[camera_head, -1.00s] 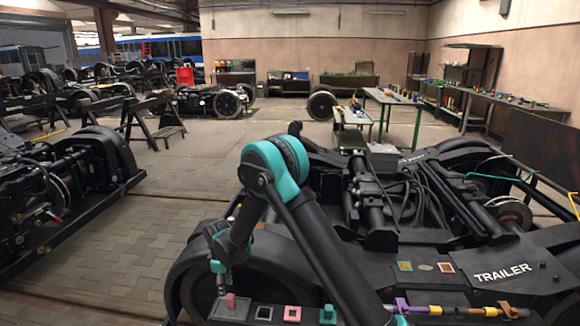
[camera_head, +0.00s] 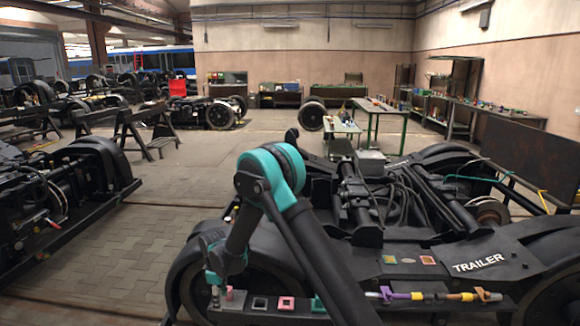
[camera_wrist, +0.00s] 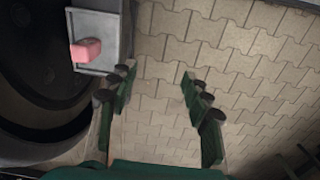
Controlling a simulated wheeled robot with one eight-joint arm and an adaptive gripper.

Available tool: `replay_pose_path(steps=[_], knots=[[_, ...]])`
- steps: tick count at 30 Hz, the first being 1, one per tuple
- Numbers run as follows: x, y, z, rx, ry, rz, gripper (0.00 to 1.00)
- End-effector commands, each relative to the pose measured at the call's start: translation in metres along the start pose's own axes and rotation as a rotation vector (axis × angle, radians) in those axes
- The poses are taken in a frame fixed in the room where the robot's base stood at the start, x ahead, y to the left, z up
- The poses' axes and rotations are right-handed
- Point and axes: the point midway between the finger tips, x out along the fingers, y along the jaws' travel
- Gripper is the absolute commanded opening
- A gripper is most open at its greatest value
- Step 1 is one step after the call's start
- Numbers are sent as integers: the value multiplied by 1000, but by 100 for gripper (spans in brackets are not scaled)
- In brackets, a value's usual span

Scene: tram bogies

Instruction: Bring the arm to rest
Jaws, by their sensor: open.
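My arm is bent, with its teal elbow high and the forearm hanging down toward the front left of the dark bogie marked TRAILER (camera_head: 450,250). Nothing is held.
Along the bogie's near edge are a black square frame (camera_head: 259,304), a pink square frame (camera_head: 286,303) and a rod with purple and yellow parts (camera_head: 430,295). Another bogie (camera_head: 65,200) stands at the left. Paved floor (camera_head: 160,205) between them is clear. A green table (camera_head: 377,108) stands behind.

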Motion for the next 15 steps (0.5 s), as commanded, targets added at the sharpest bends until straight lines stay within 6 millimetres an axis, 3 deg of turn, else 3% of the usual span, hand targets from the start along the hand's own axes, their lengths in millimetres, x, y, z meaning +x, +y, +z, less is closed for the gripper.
replay_pose_path(steps=[8,15], knots=[[-27,12,29,84,15,13,49],[-63,24,75,210,39,33,49]])
